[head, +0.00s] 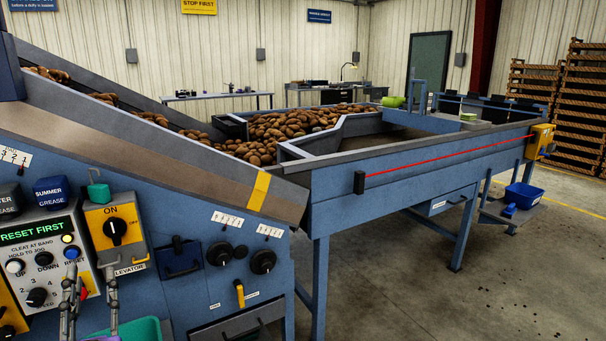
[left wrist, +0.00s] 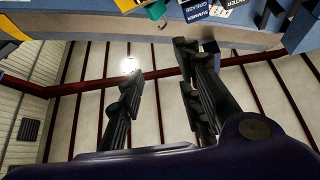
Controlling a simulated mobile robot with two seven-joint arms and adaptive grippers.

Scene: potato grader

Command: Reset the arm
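My left gripper (head: 92,268) is at the lower left of the head view, in front of the control panel (head: 36,247). Its two dark fingers stand apart with nothing between them. One fingertip is just below or over the blue RESET button (head: 71,253); I cannot tell whether it touches. The other is below the yellow ON switch box (head: 110,224). In the left wrist view the gripper (left wrist: 158,62) is open and empty, with the blue machine edge (left wrist: 130,30) beyond it. My right gripper is not in view.
A green RESET FIRST display (head: 33,233) and grease tubs (head: 52,191) are by the panel. A teal bin (head: 142,330) is below the gripper. The grader table (head: 400,178) with potatoes (head: 290,128) extends to the right.

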